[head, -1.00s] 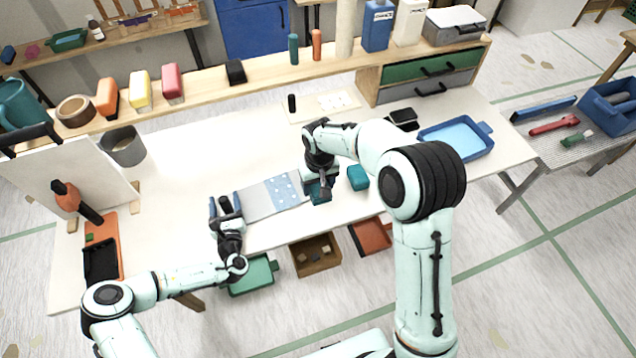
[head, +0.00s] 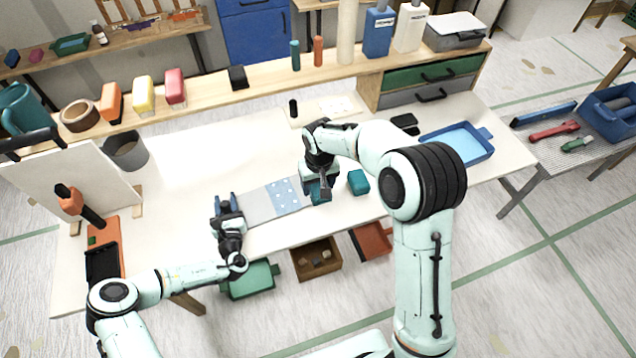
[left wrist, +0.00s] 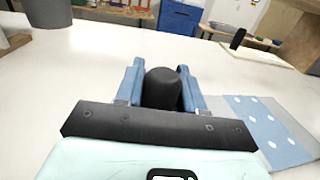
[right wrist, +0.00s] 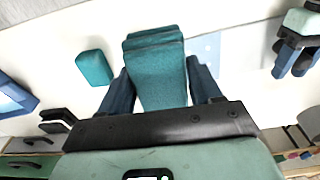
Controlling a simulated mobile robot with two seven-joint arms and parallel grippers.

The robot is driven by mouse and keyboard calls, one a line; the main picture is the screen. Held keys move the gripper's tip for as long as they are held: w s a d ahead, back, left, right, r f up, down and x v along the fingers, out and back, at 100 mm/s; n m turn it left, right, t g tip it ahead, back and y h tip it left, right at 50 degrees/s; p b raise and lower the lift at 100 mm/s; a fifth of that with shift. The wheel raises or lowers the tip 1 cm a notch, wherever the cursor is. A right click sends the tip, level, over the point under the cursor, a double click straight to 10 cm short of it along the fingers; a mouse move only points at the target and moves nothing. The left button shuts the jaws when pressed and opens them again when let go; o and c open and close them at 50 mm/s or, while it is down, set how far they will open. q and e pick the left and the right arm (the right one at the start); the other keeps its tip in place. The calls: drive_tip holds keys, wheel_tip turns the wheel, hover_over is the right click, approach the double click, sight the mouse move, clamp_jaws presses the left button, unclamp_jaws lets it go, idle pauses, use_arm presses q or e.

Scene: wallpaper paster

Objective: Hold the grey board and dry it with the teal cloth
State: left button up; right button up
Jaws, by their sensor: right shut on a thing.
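The grey board (head: 260,207) lies flat on the white table, with a pale blue, white-dotted area on its right part. That area also shows in the left wrist view (left wrist: 268,130). My left gripper (head: 226,203) is at the board's left end, its blue fingers apart on either side of a dark rounded part, with the board outside them. My right gripper (right wrist: 160,85) is shut on the folded teal cloth (right wrist: 157,72), at the board's right end. Whether cloth and board touch is unclear. A second teal block (head: 358,182) lies to the right of the cloth.
A blue tray (head: 458,143) stands at the right of the table. A grey pot (head: 127,150), an upright white panel (head: 70,180) and an orange-handled tool (head: 78,205) are at the left. The table behind the board is clear.

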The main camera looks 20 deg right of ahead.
use_arm(q)
drive_tip(key=shift+f, duration=0.1)
clamp_jaws()
idle(0.3)
use_arm(e)
drive_tip(key=shift+o, duration=1.4)
drive_tip(key=c, duration=0.4)
drive_tip(key=shift+o, duration=0.8)
drive_tip(key=shift+c, duration=0.9)
use_arm(q)
drive_tip(key=shift+f, duration=0.1)
